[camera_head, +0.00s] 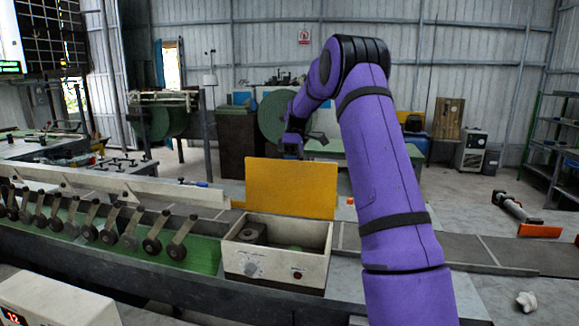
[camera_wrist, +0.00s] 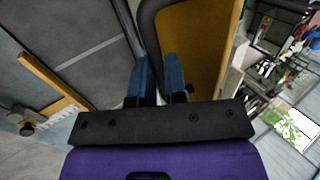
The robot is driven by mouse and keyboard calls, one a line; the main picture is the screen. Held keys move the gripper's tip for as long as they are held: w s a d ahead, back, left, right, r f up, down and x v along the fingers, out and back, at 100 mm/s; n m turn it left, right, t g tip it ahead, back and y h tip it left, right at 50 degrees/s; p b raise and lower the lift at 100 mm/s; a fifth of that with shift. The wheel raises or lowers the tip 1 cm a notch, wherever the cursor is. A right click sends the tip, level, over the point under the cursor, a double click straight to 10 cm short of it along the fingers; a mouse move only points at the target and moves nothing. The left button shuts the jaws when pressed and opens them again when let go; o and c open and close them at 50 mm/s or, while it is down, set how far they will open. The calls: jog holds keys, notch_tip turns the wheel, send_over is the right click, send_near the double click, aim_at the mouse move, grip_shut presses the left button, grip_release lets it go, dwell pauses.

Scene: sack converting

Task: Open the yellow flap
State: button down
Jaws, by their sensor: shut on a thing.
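The yellow flap (camera_head: 290,188) stands upright, raised at the back of an open-topped pale box (camera_head: 232,262) with a knob and a red button on its front. The flap also shows in the wrist view (camera_wrist: 203,45), to the right of my fingers. My gripper (camera_head: 292,150) is at the flap's top edge in the head view. In the wrist view its two blue fingers (camera_wrist: 158,68) are closed around a dark curved handle (camera_wrist: 150,35) beside the flap. The exact contact at the fingertips is partly hidden.
Several dark rollers on arms (camera_head: 110,228) line the green bed left of the box. A grey conveyor surface (camera_head: 500,255) runs to the right. A green drum (camera_head: 272,118) stands behind.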

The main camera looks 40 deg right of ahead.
jog(key=shift+w+d+f+g+y, duration=0.3)
jog(key=shift+w+d+f+y, duration=0.1)
jog(key=shift+f, duration=0.1)
jog(key=c, duration=1.2)
grip_release()
jog(key=shift+o, duration=0.2)
jog(key=shift+r, duration=0.1)
jog(key=v, duration=0.7)
jog(key=shift+r, duration=0.15)
jog(key=shift+w+d, duration=0.1)
jog(key=shift+d, duration=0.05)
